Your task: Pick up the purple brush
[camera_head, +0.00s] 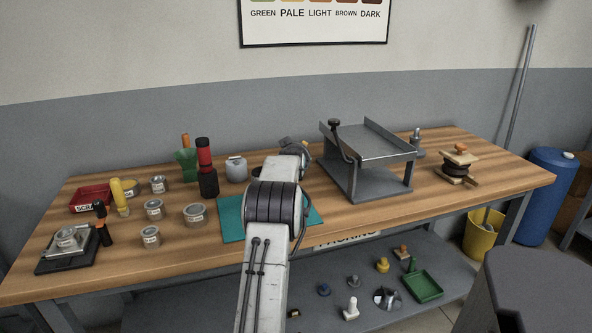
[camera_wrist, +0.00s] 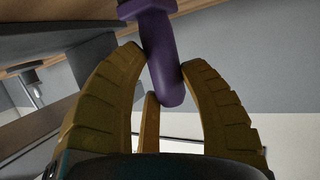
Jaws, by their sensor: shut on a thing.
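In the wrist view the purple brush (camera_wrist: 157,32) sits between the yellow fingers of my gripper (camera_wrist: 163,60). The fingers are shut on its smooth rounded handle, whose end points down into the grip. A wider purple collar shows at the top of the picture, and the rest of the brush is cut off there. In the head view my arm reaches over the middle of the bench, above the teal mat (camera_head: 232,217). There the arm hides the fingers and the brush.
A grey metal stand (camera_head: 366,183) is right of my arm on the wooden bench (camera_head: 340,217). A grey pot (camera_head: 236,169), a red-and-black bottle (camera_head: 207,180) and several tins stand left. A lower shelf holds small items and a green tray (camera_head: 423,286). The front right bench top is clear.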

